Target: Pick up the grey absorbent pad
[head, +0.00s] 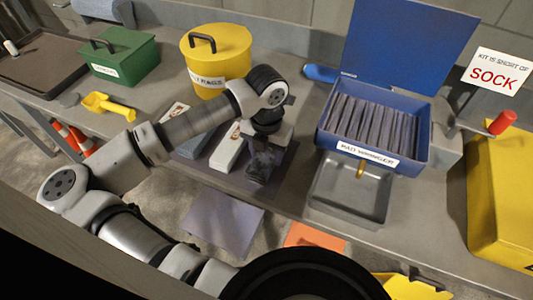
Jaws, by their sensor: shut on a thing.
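My gripper (258,178) points down over the middle of the bench, near its front edge. It is shut on a dark grey thing, which I take to be the grey absorbent pad (265,160). The gripper hides much of it, and its outline blends with the dark mat (285,170) below. I cannot tell whether it is clear of the mat. A white packet (229,148) lies just left of my gripper.
The blue pad wringer (420,160), with upright grey slats and a raised lid, stands right above a metal tray (335,192). A yellow rags bin (222,62), green box (130,52) and yellow scoop (105,104) stand left. A yellow box (505,190) is far right.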

